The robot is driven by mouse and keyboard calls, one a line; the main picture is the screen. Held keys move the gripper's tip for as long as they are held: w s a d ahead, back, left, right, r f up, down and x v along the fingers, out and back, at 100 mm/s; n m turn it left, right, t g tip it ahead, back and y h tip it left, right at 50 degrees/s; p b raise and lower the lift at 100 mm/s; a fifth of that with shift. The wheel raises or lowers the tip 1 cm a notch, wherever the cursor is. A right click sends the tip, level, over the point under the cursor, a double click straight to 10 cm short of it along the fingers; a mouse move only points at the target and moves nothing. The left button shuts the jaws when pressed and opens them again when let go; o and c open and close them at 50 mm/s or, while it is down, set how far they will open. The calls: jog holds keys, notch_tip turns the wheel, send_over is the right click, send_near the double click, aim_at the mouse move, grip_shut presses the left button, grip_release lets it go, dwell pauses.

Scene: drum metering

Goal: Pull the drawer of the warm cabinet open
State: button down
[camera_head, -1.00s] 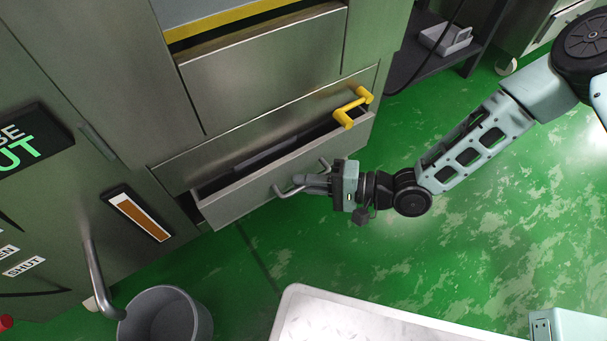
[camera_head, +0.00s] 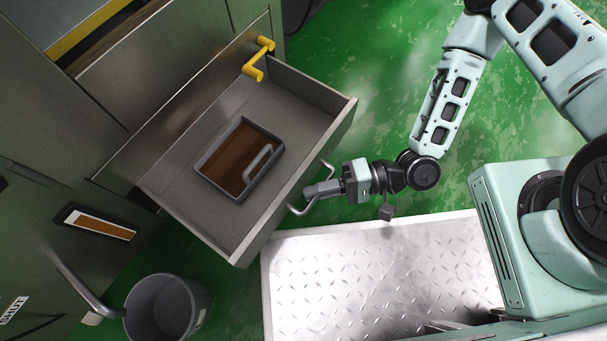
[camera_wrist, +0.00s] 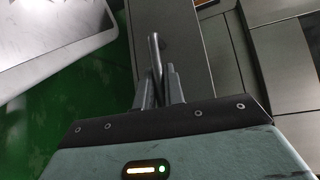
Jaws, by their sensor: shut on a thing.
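The cabinet's grey metal drawer (camera_head: 268,105) stands well out from the cabinet front (camera_head: 170,128) in the head view. Its bar handle (camera_head: 299,209) is on the drawer's front panel. My gripper (camera_head: 310,191) is shut on this handle, with the arm reaching in from the right. In the wrist view my gripper (camera_wrist: 160,88) has its two fingers on the handle bar (camera_wrist: 154,50), whose upper part shows beyond them. A shallow grey tray (camera_head: 207,165) with brown contents and a grey handle lies inside the drawer.
A yellow handle (camera_head: 258,58) sits on the cabinet above the drawer. A grey bin (camera_head: 168,306) stands on the floor at the lower left, near a bent metal pipe (camera_head: 76,285). My own tread-plate base lies close to the drawer front. Green floor is clear at upper right.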

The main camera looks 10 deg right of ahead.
jog(key=shift+s+d, duration=0.2)
jog(key=shift+d, duration=0.1)
jog(key=c, duration=1.5)
grip_release()
jog(key=d+p, duration=0.2)
jog(key=d, duration=0.3)
jog(key=w+d+r+p, duration=0.1)
jog(key=d+p, duration=0.1)
jog(key=d, duration=0.4)
jog(key=d+r+p, duration=0.1)
jog(key=d+p, duration=0.1)
jog(key=d, duration=0.4)
jog(key=shift+w+d+r, duration=0.1)
jog(key=shift+w+r, duration=0.15)
jog(key=shift+w, duration=0.05)
